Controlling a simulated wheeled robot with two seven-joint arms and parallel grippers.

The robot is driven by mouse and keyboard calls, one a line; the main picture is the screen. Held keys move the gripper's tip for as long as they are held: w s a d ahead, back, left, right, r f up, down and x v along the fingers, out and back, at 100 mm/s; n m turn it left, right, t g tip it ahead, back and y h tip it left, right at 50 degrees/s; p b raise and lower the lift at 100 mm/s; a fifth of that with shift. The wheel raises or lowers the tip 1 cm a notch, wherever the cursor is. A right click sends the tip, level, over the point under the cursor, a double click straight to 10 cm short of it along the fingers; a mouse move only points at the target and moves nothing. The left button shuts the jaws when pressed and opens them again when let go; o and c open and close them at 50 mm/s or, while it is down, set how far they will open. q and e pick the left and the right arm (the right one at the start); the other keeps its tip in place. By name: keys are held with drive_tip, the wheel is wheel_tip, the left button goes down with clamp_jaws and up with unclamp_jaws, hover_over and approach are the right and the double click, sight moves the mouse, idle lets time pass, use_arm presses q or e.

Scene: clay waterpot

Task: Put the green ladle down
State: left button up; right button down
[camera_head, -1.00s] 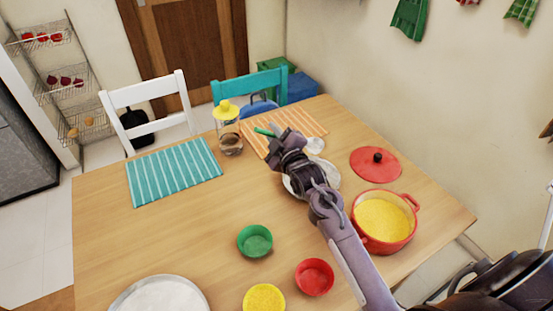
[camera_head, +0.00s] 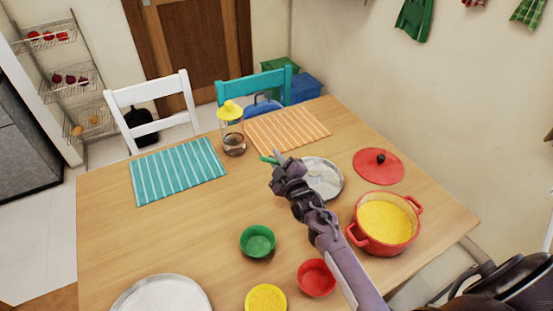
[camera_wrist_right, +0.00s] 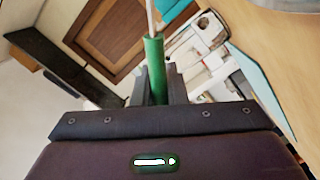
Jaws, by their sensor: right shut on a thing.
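The green ladle (camera_wrist_right: 154,70) is held between the two fingers of my right gripper (camera_wrist_right: 156,88) in the right wrist view. Its green handle sits upright in that view and a pale shaft runs out past the top edge, so the ladle's far end is hidden. In the head view, my right gripper (camera_head: 277,161) is over the table, left of a silver plate, and a bit of green handle shows at its tip. My left gripper is not in view.
The wooden table (camera_head: 205,225) has bare room at left centre. Around it are a silver plate (camera_head: 333,184), red pot (camera_head: 384,245), red lid (camera_head: 379,167), green bowl (camera_head: 257,242), red bowl (camera_head: 316,279), yellow-lidded jar (camera_head: 232,138), teal mat (camera_head: 177,172) and orange mat (camera_head: 287,130).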

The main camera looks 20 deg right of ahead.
drive_tip(key=c, duration=1.5)
unclamp_jaws()
drive_tip(key=shift+f, duration=0.1)
drive_tip(key=shift+o, duration=0.2)
drive_tip(key=s, duration=1.2)
drive_tip(key=shift+r+b, duration=0.2)
drive_tip(key=shift+b, duration=0.15)
drive_tip(key=shift+d, duration=0.1)
